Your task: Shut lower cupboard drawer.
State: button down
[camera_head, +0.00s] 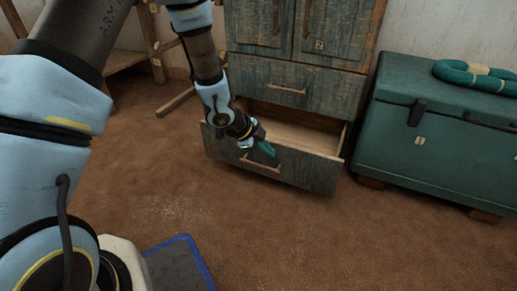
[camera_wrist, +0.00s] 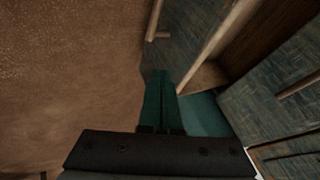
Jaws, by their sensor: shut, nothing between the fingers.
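The lower cupboard drawer (camera_head: 310,172) is pulled out from the worn blue-green cupboard (camera_head: 345,62), with its inside bare where I can see it. Its bar handle (camera_head: 262,166) is on the front face. My gripper (camera_head: 266,149) is shut and empty, at the drawer front near the handle in the head view. In the wrist view my gripper (camera_wrist: 162,76) points toward the drawer front (camera_wrist: 178,45), and the handle (camera_wrist: 155,22) shows just beyond the fingertips. I cannot tell whether the fingers touch the drawer.
The upper drawer (camera_head: 300,86) is closed, with its own handle. A green chest (camera_head: 440,145) stands to the right, with a coiled teal ring (camera_head: 475,76) on its lid. A wooden frame (camera_head: 150,45) stands at the left. The brown floor in front is clear.

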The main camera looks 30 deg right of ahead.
aim_at(285, 152)
jog(key=d, duration=0.1)
jog(key=d+f, duration=0.1)
jog(key=w+d+f+b, duration=0.1)
jog(key=shift+w+d, duration=0.1)
jog(key=shift+d, duration=0.15)
jog(key=shift+w+d+r, duration=0.1)
jog(key=shift+w+d, duration=0.3)
jog(key=shift+d, duration=0.3)
